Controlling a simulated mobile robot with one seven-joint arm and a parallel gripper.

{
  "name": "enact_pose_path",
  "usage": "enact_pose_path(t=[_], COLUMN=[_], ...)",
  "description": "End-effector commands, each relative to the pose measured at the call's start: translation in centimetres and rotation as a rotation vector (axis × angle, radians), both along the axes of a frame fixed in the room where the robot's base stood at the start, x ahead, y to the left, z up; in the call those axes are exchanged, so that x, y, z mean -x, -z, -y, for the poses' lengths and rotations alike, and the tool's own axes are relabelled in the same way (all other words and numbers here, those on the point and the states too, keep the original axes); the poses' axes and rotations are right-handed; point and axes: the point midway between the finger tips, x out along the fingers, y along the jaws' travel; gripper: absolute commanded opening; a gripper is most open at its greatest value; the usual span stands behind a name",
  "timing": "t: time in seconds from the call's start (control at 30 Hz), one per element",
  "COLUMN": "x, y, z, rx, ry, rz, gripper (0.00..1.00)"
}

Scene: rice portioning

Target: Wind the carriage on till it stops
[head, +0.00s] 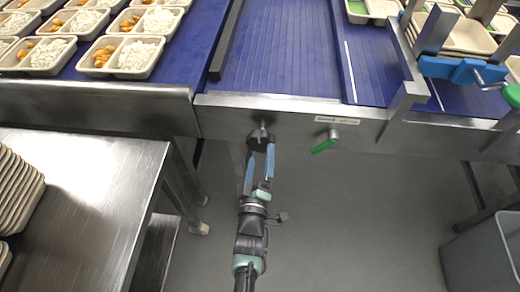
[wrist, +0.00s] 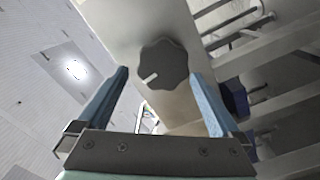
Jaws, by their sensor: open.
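My gripper (head: 260,152) is open, with its blue fingers pointing at a dark lobed knob (head: 262,140) on the front rail of the conveyor. In the wrist view the same knob (wrist: 165,62), with a white pointer mark, sits between and just beyond the fingertips (wrist: 160,78). I cannot tell whether a finger touches it. A metal frame with a blue block (head: 452,69), which looks like the carriage, stands over the belt at the right. A small crank with a green grip (head: 512,95) is on its right side, far from my gripper.
A green-handled lever (head: 324,143) sits on the rail just right of the knob. Filled rice trays (head: 122,56) are on the left belt. A steel table (head: 95,185) with stacked trays is at the left, a grey bin (head: 482,255) at lower right. The floor between is clear.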

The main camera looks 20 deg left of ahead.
Motion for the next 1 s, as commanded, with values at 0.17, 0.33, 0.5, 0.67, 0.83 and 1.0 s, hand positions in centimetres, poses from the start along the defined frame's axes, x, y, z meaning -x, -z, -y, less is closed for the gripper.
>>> enact_pose_path(t=[0.17, 0.33, 0.5, 0.67, 0.83, 1.0], x=[0.4, 0.5, 0.9, 2.0, 3.2, 4.4], y=[0.1, 0.2, 0.3, 0.6, 0.6, 0.4], z=[-0.1, -0.1, 0.2, 0.8, 1.1, 1.2], rx=[0.002, -0.004, -0.159, -0.506, -0.92, -1.297], ry=[-0.003, -0.005, -0.005, -0.005, -0.007, -0.008], rz=[-0.001, -0.004, -0.046, -0.146, -0.263, -0.368], gripper=[1.0, 1.0, 1.0, 1.0, 1.0, 1.0])
